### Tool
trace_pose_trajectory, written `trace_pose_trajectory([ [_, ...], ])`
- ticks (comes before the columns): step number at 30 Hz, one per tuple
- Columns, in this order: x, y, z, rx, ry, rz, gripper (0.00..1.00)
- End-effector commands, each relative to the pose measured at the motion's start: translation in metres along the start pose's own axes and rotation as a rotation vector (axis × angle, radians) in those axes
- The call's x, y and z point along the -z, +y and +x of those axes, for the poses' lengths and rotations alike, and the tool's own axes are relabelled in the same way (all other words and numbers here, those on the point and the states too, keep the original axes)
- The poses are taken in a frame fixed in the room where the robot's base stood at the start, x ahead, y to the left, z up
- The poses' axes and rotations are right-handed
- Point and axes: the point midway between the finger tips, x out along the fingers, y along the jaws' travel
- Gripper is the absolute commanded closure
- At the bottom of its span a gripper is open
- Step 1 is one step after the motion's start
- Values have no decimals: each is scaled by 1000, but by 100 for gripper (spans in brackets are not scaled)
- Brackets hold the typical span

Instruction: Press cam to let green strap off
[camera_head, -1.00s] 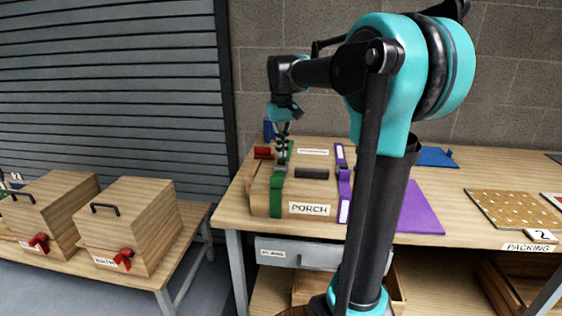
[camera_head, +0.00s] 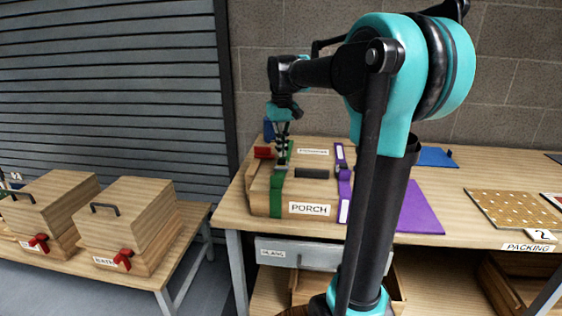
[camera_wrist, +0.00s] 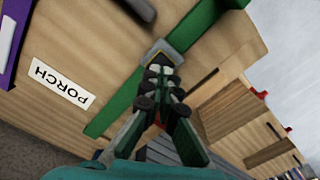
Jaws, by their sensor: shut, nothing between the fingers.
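The wooden box labelled PORCH (camera_head: 308,190) sits on the workbench. The green strap (camera_head: 276,195) runs over its top and down its front near the left end; it also shows in the wrist view (camera_wrist: 112,112). A grey cam buckle (camera_wrist: 163,50) sits on the strap on top of the box. My gripper (camera_head: 282,161) points down over the strap, shut and empty. In the wrist view its fingertips (camera_wrist: 160,71) are right at the near edge of the cam. I cannot tell whether they touch it. The fingers partly hide the cam.
A purple strap (camera_head: 344,185) crosses the box's right end, and a dark handle (camera_head: 314,173) is on its top. A red part (camera_head: 264,152) is close on the gripper's left. A purple mat (camera_head: 420,212) lies to the right. Wooden boxes (camera_head: 128,225) stand on the left bench.

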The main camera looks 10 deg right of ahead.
Motion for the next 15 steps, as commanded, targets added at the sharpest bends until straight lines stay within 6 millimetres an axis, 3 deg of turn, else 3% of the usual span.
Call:
trace_pose_trajectory([
  [15, 0, 0, 6, 0, 0, 0, 100],
])
